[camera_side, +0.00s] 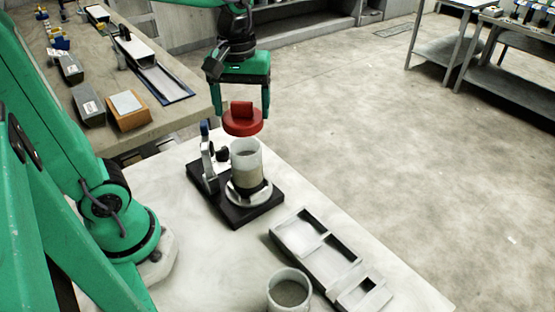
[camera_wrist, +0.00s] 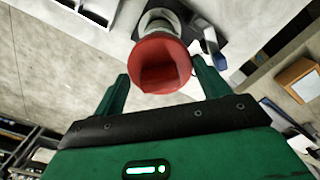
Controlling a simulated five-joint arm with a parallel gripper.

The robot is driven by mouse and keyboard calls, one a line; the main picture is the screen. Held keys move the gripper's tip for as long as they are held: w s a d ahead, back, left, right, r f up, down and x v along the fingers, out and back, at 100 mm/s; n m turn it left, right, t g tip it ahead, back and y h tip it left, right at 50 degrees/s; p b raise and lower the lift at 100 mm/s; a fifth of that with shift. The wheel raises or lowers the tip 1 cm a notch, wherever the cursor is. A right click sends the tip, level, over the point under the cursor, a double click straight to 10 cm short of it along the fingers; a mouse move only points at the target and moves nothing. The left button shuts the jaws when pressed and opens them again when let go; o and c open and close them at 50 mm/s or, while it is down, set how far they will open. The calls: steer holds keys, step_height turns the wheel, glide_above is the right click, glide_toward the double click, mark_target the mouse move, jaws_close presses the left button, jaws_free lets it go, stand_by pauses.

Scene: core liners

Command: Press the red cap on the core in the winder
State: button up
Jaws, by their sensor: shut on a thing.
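My green gripper (camera_side: 243,108) is shut on the red cap (camera_side: 241,122) by its raised grip and holds it just above the core. The red cap also shows in the wrist view (camera_wrist: 160,66), between my fingers. The core (camera_side: 245,160) is a pale tube with a darker lower part, standing upright in the winder (camera_side: 235,205), which has a black base, a round pale seat and an upright bracket on its left. The cap looks apart from the core's rim, with a small gap in the side view. In the wrist view the cap hides most of the core.
A grey tray (camera_side: 325,252) with compartments lies on the pale table (camera_side: 180,180) right of the winder. Another pale cup (camera_side: 288,290) with grey filling stands at the front. A brown bench (camera_side: 150,118) with boxes is behind on the left.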

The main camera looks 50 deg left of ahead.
mark_target(242, 116)
steer(key=shift+f, duration=0.15)
steer(key=shift+f, duration=2.35)
steer(key=shift+f, duration=1.25)
stand_by(0.9)
steer(key=o, duration=0.9)
steer(key=shift+o, duration=0.2)
steer(key=shift+r, duration=0.15)
steer(key=shift+r, duration=3.4)
